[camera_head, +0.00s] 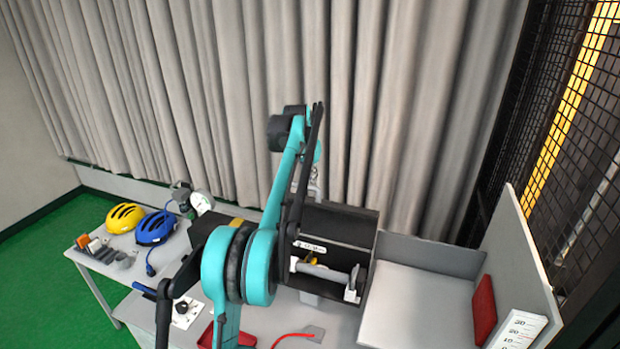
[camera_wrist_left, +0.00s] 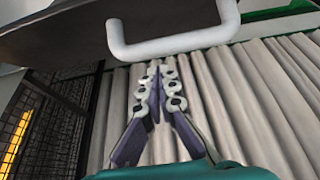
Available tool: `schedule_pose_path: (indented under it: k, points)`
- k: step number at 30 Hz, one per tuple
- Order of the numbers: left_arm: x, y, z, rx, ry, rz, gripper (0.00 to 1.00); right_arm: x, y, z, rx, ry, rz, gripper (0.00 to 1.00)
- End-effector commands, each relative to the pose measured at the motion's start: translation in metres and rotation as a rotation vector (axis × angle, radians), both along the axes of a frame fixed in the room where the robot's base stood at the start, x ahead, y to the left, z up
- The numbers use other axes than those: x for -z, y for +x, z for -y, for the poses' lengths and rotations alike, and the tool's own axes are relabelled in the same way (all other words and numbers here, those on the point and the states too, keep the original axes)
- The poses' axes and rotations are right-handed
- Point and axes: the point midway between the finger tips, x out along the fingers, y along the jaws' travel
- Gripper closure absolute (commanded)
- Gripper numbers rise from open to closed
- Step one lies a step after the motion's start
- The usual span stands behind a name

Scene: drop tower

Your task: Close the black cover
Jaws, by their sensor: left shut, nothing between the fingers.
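The black box-shaped housing (camera_head: 345,228) stands on the grey table behind my left arm. Its front is open, and a light grey roller (camera_head: 325,271) shows inside. In the left wrist view, a dark panel (camera_wrist_left: 130,25), seemingly the black cover, spans the top with a white handle (camera_wrist_left: 175,44) on it. My left gripper (camera_wrist_left: 160,66) is shut and empty, its tips just below the handle in that picture; I cannot tell whether they touch. In the head view the gripper is partly hidden behind my teal arm, near the housing's top. My right gripper is not in view.
A yellow helmet (camera_head: 125,217) and a blue helmet (camera_head: 155,228) lie on the left table. To the right are a pale tray area (camera_head: 415,305), a red block (camera_head: 484,310) and a white scale (camera_head: 518,330). Curtains hang behind; a black mesh fence (camera_head: 560,130) stands at right.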

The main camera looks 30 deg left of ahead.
Motion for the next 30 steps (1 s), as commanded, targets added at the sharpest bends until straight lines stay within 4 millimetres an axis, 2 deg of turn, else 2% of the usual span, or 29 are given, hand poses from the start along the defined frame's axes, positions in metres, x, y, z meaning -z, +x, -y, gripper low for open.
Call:
schedule_pose_path:
  k: [6,20,26,30]
  points:
    - [0.0,-0.011,0.003,0.0,0.0,0.0,1.0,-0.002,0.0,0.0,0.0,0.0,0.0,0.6]
    - [0.001,-0.014,0.003,0.0,0.001,0.006,1.0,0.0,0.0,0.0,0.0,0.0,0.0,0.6]
    - [0.003,-0.024,0.005,-0.001,0.012,0.05,1.0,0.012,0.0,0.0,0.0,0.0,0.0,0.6]
    - [0.006,-0.039,0.009,-0.002,0.026,0.111,1.0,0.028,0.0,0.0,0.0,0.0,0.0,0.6]
